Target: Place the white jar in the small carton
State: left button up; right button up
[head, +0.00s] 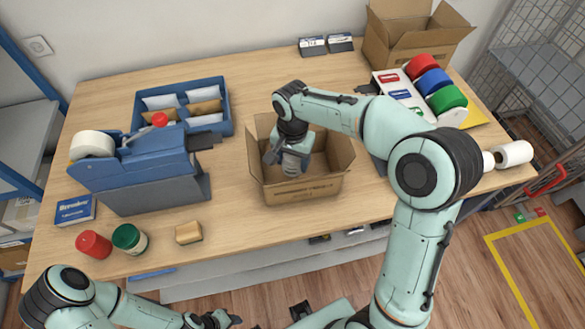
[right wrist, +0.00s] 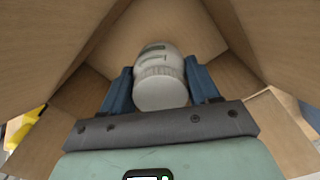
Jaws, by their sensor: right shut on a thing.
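The small carton (head: 305,190) stands open on the table, its flaps spread. My right gripper (head: 282,156) reaches down into it from above. In the right wrist view, the white jar (right wrist: 160,75) with a ribbed lid sits between the two blue fingers of my right gripper (right wrist: 160,88), which is shut on it. The carton's brown walls (right wrist: 62,40) surround the jar there. Whether the jar touches the carton's floor I cannot tell. My left gripper (head: 215,320) is at the bottom edge, off the table's front; its fingers are too unclear to read.
A blue tape machine (head: 135,165) and a blue tray of envelopes (head: 228,105) stand left of the carton. A red jar (head: 93,244), a green jar (head: 129,238) and a sponge (head: 188,232) lie front left. A larger carton (head: 405,40) and tape rolls (head: 430,82) stand back right.

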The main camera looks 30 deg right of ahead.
aim_at(292, 168)
pick_arm(q)
jog(key=shift+s+f, duration=0.15)
jog(key=shift+f, duration=0.05)
pick_arm(e)
jog(key=shift+f, duration=2.15)
pick_arm(q)
jog(key=shift+f, duration=0.1)
pick_arm(e)
jog(key=shift+f+b, duration=0.25)
jog(key=shift+b, duration=0.05)
jog(key=o, duration=1.1)
pick_arm(q)
jog(key=shift+s, duration=0.1)
pick_arm(e)
jog(key=shift+o, duration=0.2)
jog(key=shift+r, duration=0.1)
jog(key=shift+r, duration=0.1)
notch_tip(292, 168, up, 12)
jog(key=shift+w+f+p, duration=0.1)
jog(key=shift+p, duration=0.75)
pick_arm(q)
jog(key=shift+w+r, duration=0.75)
jog(key=shift+r, duration=0.25)
pick_arm(e)
jog(key=shift+r, duration=0.2)
